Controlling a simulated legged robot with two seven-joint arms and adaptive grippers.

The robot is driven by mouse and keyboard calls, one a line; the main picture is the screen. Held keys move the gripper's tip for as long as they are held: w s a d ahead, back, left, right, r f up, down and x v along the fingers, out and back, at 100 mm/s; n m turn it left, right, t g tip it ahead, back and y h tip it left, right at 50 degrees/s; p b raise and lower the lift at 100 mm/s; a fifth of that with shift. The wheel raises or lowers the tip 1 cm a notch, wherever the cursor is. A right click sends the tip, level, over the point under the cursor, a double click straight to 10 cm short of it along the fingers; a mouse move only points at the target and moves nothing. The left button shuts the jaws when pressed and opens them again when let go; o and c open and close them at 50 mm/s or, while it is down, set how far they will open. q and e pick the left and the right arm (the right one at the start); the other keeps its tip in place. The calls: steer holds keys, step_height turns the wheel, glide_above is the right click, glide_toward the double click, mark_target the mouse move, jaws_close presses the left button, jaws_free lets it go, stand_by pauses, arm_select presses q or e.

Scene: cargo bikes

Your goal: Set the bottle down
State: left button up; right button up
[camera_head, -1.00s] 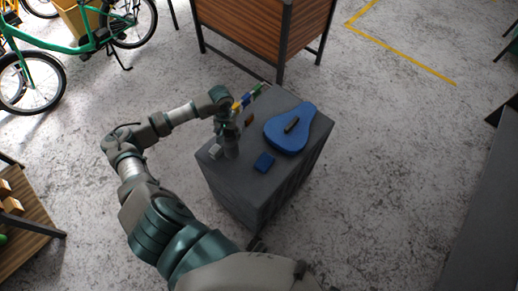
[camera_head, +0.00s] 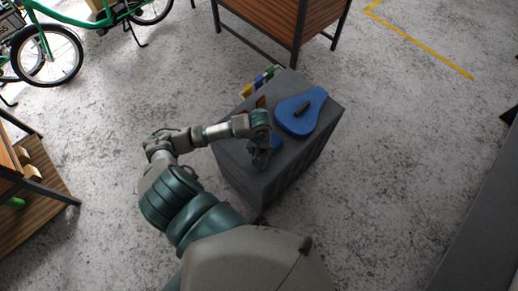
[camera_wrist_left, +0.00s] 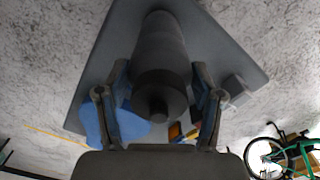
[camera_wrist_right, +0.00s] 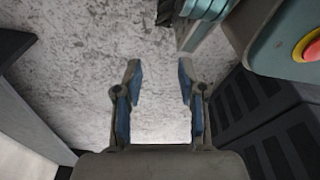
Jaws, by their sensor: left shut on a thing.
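My left gripper (camera_head: 260,160) is over the near part of the grey cabinet top (camera_head: 227,140). In the left wrist view its fingers (camera_wrist_left: 160,82) are shut around a dark grey bottle (camera_wrist_left: 160,45). The bottle's cap end faces the wrist camera and its body extends down toward the cabinet top. I cannot tell whether its base touches the surface. In the head view the gripper and arm largely hide the bottle. My right gripper (camera_wrist_right: 159,85) is open and empty above the floor.
A blue saddle-shaped thing (camera_head: 290,122) with a dark piece (camera_head: 302,107) lies on the cabinet. Several coloured items (camera_head: 262,80) line the back edge. A wooden crate-like stand (camera_head: 275,25) stands behind.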

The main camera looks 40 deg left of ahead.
arm_select(q)
steer(key=shift+d+r, duration=0.15)
steer(key=shift+d, duration=0.45)
steer(key=shift+a+f, duration=0.2)
steer(key=shift+a, duration=0.05)
steer(key=o, duration=1.5)
steer(key=shift+a, duration=0.25)
steer(key=shift+c, duration=0.2)
steer(key=shift+o, duration=0.3)
steer(key=shift+a+f, duration=0.15)
steer(key=shift+a, duration=0.2)
steer(key=shift+d+r, duration=0.25)
steer(key=shift+d, duration=0.2)
steer(key=shift+w+d+r, duration=0.1)
steer(key=shift+d+r, duration=0.1)
steer(key=shift+r, duration=1)
steer(key=r, duration=0.6)
steer(key=a+r, duration=0.1)
steer(key=r, duration=0.2)
steer(key=shift+a, duration=0.1)
steer(key=shift+d+r, duration=0.2)
steer(key=shift+r, duration=0.1)
steer(key=shift+d, duration=0.35)
arm_select(e)
steer(key=shift+s+d+f, duration=0.3)
steer(key=shift+f, duration=0.05)
arm_select(q)
steer(key=shift+a, duration=0.2)
